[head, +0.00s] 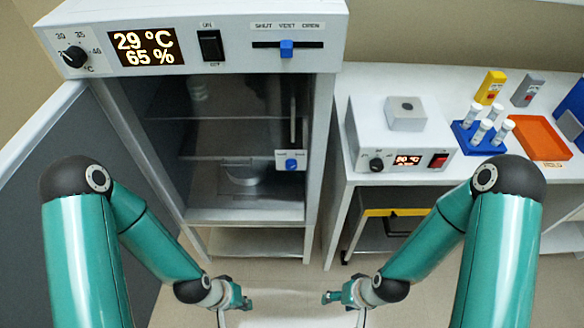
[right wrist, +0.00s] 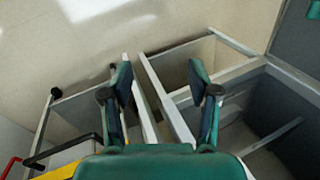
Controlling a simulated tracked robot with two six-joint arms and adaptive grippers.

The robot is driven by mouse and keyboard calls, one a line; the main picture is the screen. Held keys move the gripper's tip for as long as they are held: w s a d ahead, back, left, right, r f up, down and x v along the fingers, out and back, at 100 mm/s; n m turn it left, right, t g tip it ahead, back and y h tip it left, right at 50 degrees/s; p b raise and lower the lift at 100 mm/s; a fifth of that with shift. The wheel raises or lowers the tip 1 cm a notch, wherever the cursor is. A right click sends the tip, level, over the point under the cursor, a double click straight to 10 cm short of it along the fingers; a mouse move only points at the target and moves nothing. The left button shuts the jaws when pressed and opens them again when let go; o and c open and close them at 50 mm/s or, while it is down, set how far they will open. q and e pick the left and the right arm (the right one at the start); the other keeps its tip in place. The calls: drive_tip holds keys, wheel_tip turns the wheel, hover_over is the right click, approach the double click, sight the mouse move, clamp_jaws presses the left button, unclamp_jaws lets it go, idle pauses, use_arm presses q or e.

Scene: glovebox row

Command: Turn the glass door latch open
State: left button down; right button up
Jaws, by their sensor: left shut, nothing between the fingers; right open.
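The glass door (head: 225,125) stands across the front of the incubator's chamber, with shelves showing through it. Its latch is a blue knob (head: 291,164) on a small white plate at the door's right edge; the plate's lettering is too small to read. A vertical handle stands above it. My left gripper (head: 243,298) is shut and empty, low in front of the incubator. My right gripper (head: 329,297) is low and right of it, apart from the latch. In the right wrist view my right gripper (right wrist: 162,88) is open, with nothing between its fingers.
The incubator's outer door (head: 50,190) is swung wide open on the left. A blue slider (head: 286,48) and a dial (head: 74,56) sit on the top panel. A bench on the right holds a heater block (head: 397,150), a tube rack (head: 480,135) and an orange tray (head: 541,137).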

drive_tip(key=w+a+f+t+h+b, duration=0.1)
drive_tip(key=w+f+t+b, duration=0.1)
drive_tip(key=w+b, duration=0.35)
drive_tip(key=w+a+f+t+b, duration=0.2)
drive_tip(key=w+f+b, duration=0.15)
drive_tip(key=w, duration=0.25)
drive_tip(key=m+t+h+b, duration=0.3)
drive_tip(key=m+t+b, duration=0.4)
drive_tip(key=t+b, duration=1.15)
approach(292, 168)
drive_tip(key=w+r+g+b, duration=0.1)
drive_tip(key=w, duration=0.2)
drive_tip(key=w+r+g+b, duration=0.2)
drive_tip(key=w, duration=0.1)
drive_tip(key=w+r+g+b, duration=0.1)
drive_tip(key=w+g, duration=0.1)
drive_tip(key=shift+w+a+r+b, duration=0.1)
drive_tip(key=shift+w+r+b, duration=0.1)
drive_tip(key=shift+w+b, duration=0.15)
drive_tip(key=c, duration=1.1)
drive_tip(key=shift+c, duration=0.2)
